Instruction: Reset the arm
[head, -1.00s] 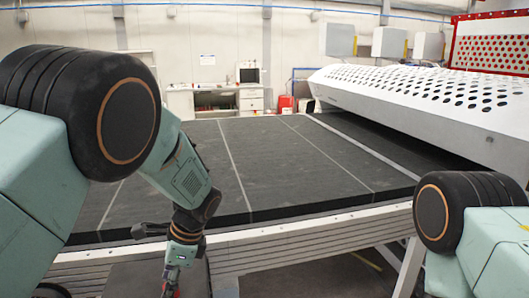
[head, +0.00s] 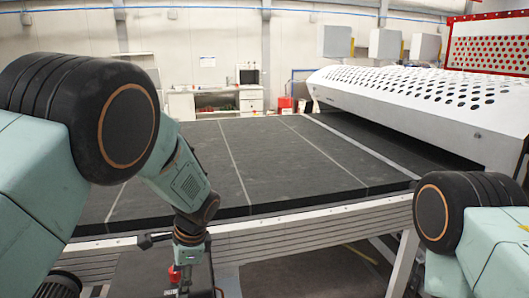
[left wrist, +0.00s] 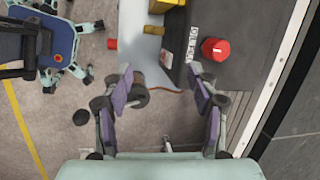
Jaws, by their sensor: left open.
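My left arm (head: 185,185) comes in from the left in the head view and hangs bent down in front of the low edge of a dark, flat conveyor bed (head: 270,165). Its wrist is at the bottom of that view, and the gripper itself cannot be made out clearly there. In the left wrist view my left gripper (left wrist: 160,70) is open, its two purple-padded fingers apart with nothing held between them. Only the upper part of my right arm (head: 490,245) shows at the lower right of the head view; its gripper is out of view.
A white perforated hood (head: 420,95) covers the bed's right side. A desk with a monitor (head: 248,75) stands at the back wall. In the left wrist view a red button (left wrist: 215,48) sits on a dark grey surface beyond the right finger. Open floor (left wrist: 90,140) shows at lower left.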

